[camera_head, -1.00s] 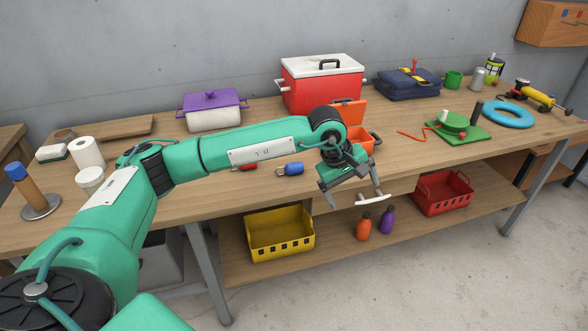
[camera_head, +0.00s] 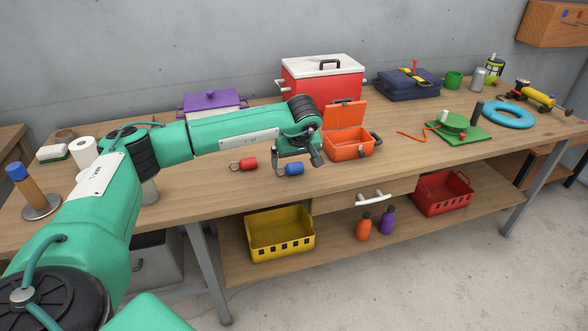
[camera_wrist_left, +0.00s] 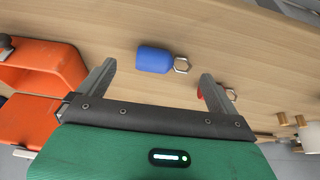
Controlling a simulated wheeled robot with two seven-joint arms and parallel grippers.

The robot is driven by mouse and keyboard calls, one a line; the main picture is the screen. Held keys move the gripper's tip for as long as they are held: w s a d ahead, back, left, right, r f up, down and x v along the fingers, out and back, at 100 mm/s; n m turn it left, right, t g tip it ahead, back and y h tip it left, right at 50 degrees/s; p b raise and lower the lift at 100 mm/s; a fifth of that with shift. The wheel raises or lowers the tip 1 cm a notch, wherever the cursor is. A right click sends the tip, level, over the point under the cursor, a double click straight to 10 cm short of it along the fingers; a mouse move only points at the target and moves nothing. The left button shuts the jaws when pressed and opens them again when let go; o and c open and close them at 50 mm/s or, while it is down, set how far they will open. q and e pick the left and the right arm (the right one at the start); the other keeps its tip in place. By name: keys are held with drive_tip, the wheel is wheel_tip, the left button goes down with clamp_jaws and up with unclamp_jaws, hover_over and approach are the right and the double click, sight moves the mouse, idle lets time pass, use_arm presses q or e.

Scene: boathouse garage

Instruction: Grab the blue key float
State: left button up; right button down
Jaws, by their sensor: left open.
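The blue key float (camera_head: 293,168) lies on the workbench near its front edge, with a metal ring at its left end. It also shows in the left wrist view (camera_wrist_left: 153,60), beyond the fingers and a little to the left of midway between them. My left gripper (camera_head: 298,160) is open and empty. In the head view it is at the float, overlapping its upper edge; I cannot tell whether it touches. In the left wrist view (camera_wrist_left: 158,78) the float is clear of both fingers. My right gripper is not in view.
A red key float (camera_head: 249,163) lies just left of the blue one. An open orange box (camera_head: 347,146) stands close on the right. A purple-lidded pot (camera_head: 212,102) and a red cooler (camera_head: 320,88) stand behind. The bench's front strip is mostly clear.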

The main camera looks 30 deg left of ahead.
sight(291, 168)
use_arm(q)
drive_tip(key=x, duration=0.5)
drive_tip(key=shift+s+a+f, duration=0.1)
drive_tip(key=shift+a, duration=0.15)
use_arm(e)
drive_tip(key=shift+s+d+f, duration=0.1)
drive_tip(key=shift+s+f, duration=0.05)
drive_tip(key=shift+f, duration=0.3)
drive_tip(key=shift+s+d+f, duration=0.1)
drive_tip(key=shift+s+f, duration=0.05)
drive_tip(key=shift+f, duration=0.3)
use_arm(q)
drive_tip(key=c, duration=0.7)
drive_tip(key=shift+c, duration=0.8)
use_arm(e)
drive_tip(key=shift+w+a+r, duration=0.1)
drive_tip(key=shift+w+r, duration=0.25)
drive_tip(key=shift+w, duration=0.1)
